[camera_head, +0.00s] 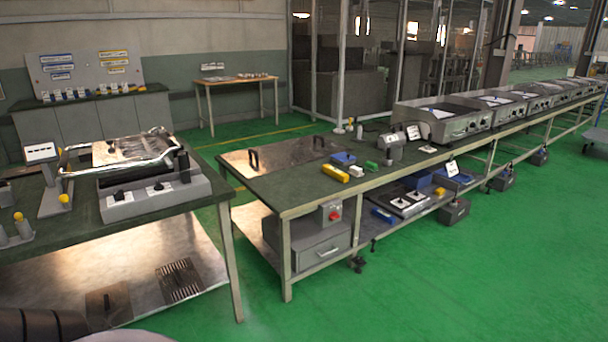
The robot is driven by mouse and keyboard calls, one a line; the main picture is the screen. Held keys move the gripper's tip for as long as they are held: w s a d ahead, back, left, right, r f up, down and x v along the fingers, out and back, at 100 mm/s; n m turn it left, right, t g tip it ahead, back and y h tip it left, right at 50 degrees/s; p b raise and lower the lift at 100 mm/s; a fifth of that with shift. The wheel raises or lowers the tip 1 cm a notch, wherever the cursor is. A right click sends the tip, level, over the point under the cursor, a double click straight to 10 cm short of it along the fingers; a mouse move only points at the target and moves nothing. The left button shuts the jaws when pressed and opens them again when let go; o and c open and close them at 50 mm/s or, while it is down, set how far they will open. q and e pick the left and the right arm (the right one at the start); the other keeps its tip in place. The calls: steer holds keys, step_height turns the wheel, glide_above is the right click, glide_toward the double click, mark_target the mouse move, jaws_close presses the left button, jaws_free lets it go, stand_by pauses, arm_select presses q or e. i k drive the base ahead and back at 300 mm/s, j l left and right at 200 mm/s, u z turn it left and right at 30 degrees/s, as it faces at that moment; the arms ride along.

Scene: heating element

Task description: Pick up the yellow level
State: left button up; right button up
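A small yellow block-shaped object (335,174), which looks like the yellow level, lies flat near the front left edge of the long workbench (262,187). A white-and-green small item (356,171) lies just to its right. A blue item (343,158) lies behind it. Neither of my grippers shows in the head view, so their state and their distance from the yellow object are hidden.
A metal plate with two dark handles (265,160) covers the bench's left part. A grey machine (390,146) stands right of the small items. A left table (200,205) holds a grill-like appliance (150,190). Green floor (420,290) in front is clear.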

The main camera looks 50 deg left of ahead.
mark_target(332, 172)
steer(key=u, duration=1.3)
steer(key=i+l+z, duration=0.3)
steer(key=i, duration=0.2)
steer(key=i+z, duration=0.3)
steer(key=i, duration=0.15)
steer(key=i+j+z, duration=0.1)
steer(key=i+z, duration=0.2)
steer(key=i, duration=2)
steer(key=i+l+u, duration=0.1)
steer(key=i+u, duration=0.25)
steer(key=i+l+u, duration=0.35)
steer(key=i, duration=0.2)
steer(key=i+u, duration=0.25)
steer(key=u, duration=0.25)
steer(key=i+l+u, duration=0.2)
steer(key=u, duration=0.25)
steer(key=i+l, duration=0.05)
